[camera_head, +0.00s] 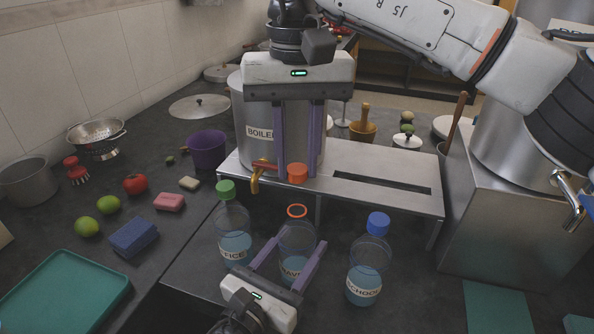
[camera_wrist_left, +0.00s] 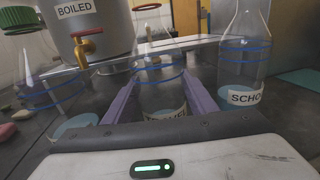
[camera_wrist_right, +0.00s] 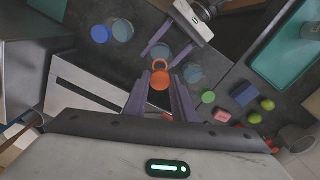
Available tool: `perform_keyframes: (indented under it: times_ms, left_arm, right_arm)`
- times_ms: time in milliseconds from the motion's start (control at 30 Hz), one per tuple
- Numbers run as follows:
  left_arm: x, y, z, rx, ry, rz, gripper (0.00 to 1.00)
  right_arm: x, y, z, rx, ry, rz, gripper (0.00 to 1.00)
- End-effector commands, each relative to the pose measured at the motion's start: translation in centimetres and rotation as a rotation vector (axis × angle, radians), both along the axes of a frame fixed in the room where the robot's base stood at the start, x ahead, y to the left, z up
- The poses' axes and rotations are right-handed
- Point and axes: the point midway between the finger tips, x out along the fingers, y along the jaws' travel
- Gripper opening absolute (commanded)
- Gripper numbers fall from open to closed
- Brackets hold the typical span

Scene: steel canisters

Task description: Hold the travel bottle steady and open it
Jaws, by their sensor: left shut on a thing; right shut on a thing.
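The travel bottle (camera_head: 296,240), clear with pale blue water and a partly hidden label, stands upright between two other bottles. Its mouth shows open, with an orange ring (camera_head: 297,211) at the neck. My left gripper (camera_head: 302,242) is shut on its body from the front; the left wrist view shows the bottle (camera_wrist_left: 160,85) between the fingers. My right gripper (camera_head: 297,173) points down above the bottle, shut on the orange cap (camera_head: 297,174). The cap is clear of the neck, and it also shows in the right wrist view (camera_wrist_right: 160,80).
A green-capped bottle (camera_head: 233,225) stands close on the left and a blue-capped SCHOOL bottle (camera_head: 368,262) on the right. Behind are a steel stand (camera_head: 375,165) and the BOILED canister (camera_head: 245,125) with a red-handled brass tap (camera_head: 258,175).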

Motion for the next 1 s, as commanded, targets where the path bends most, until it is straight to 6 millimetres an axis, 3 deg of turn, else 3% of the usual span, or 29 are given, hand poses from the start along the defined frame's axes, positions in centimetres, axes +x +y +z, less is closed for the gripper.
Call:
perform_keyframes:
  times_ms: [167,200,300,667,767,1000]
  left_arm:
    - [0.0,0.0,-0.1,0.0,0.001,0.0,0.0]
    - [0.0,0.0,-0.1,0.0,0.001,0.0,0.55]
    - [0.0,0.0,-0.1,0.0,0.001,0.0,0.72]
    - [-0.3,0.2,-0.1,0.001,0.002,0.0,0.74]
    - [-1.3,0.7,-0.2,0.0,0.002,0.0,0.74]
    - [-5.7,3.2,-0.4,0.002,0.005,-0.001,0.74]
  right_arm:
    - [0.0,0.0,0.1,0.0,0.001,0.001,0.0]
    - [0.0,0.0,0.1,0.0,0.001,0.001,0.0]
    - [0.0,0.0,0.1,0.0,0.001,0.0,0.0]
    - [0.0,0.0,0.0,0.0,0.001,0.0,0.0]
    - [0.0,0.0,-0.1,0.0,0.001,0.0,0.0]
    - [0.0,0.0,-0.7,0.0,0.001,0.0,0.0]
